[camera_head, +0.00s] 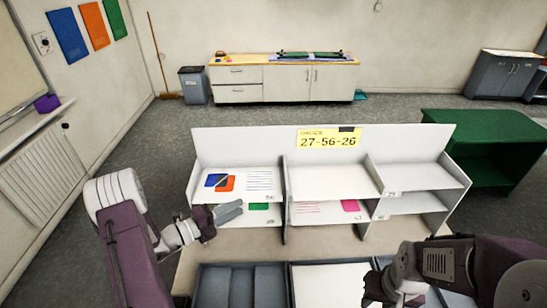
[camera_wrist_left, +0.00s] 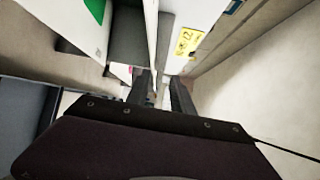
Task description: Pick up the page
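Printed pages lie in the white sorting rack. A page with blue and orange shapes and blue lines (camera_head: 248,181) lies in the top left compartment. A page with a green patch (camera_head: 259,206) is in the lower left one, partly hidden by my left gripper. A page with a pink patch (camera_head: 350,206) is in the lower middle one. My left gripper (camera_head: 230,211) is at the front of the left column, just below the upper shelf edge. In the left wrist view its fingers (camera_wrist_left: 161,92) stand apart, with no clear hold visible. My right gripper (camera_head: 382,288) is low at the right; its fingertips are unclear.
The white rack (camera_head: 239,147) has a yellow sign (camera_head: 328,139) reading 27-56-26. Grey trays (camera_head: 241,284) and a white sheet (camera_head: 318,285) lie in front of it. A green shelf unit (camera_head: 487,130) stands to the right. The top middle and right compartments look empty.

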